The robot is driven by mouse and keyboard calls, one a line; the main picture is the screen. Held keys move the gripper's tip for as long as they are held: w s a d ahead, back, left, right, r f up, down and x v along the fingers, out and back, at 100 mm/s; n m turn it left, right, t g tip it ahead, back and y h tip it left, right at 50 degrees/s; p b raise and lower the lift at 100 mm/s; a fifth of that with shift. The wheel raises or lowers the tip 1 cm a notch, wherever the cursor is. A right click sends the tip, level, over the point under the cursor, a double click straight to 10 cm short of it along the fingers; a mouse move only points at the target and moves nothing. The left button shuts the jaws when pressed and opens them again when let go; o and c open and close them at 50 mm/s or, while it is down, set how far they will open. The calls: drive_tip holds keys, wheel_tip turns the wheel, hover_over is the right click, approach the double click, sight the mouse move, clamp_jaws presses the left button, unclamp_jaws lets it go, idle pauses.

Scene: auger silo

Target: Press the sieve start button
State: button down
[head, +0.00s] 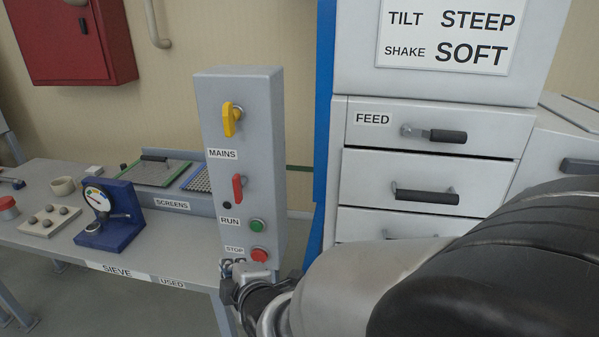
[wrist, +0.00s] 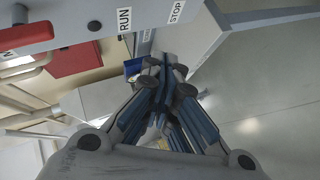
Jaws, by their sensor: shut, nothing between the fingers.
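The grey control box (head: 237,110) stands upright at the table's right end in the head view. Its green button (head: 257,225) sits beside the RUN label (head: 230,221). The red button (head: 259,255) sits just below, beside the STOP label. My gripper (head: 232,266) is shut and empty at the box's foot, below and left of both buttons. In the wrist view my fingers (wrist: 165,75) are closed together. The RUN label (wrist: 124,20) and STOP label (wrist: 177,11) show at the top there, with both buttons out of that frame.
Above the buttons are a yellow MAINS switch (head: 231,119) and a red lever (head: 238,187). The sieve table (head: 155,247) holds a blue gauge stand (head: 103,228) and screens. FEED drawers (head: 432,132) stand to the right. My arm covers the lower right of the head view.

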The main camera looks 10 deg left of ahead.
sight(256, 226)
drive_tip(key=w+p, duration=0.1)
drive_tip(key=w, duration=0.7)
drive_tip(key=shift+w+d, duration=0.35)
drive_tip(key=shift+w, duration=0.05)
drive_tip(key=shift+w, duration=0.15)
idle(1.2)
drive_tip(key=shift+w, duration=0.3)
drive_tip(key=shift+w+d, duration=0.1)
drive_tip(key=shift+w, duration=0.35)
idle(0.7)
idle(0.3)
drive_tip(key=shift+s+b, duration=0.85)
drive_tip(key=shift+s, duration=0.05)
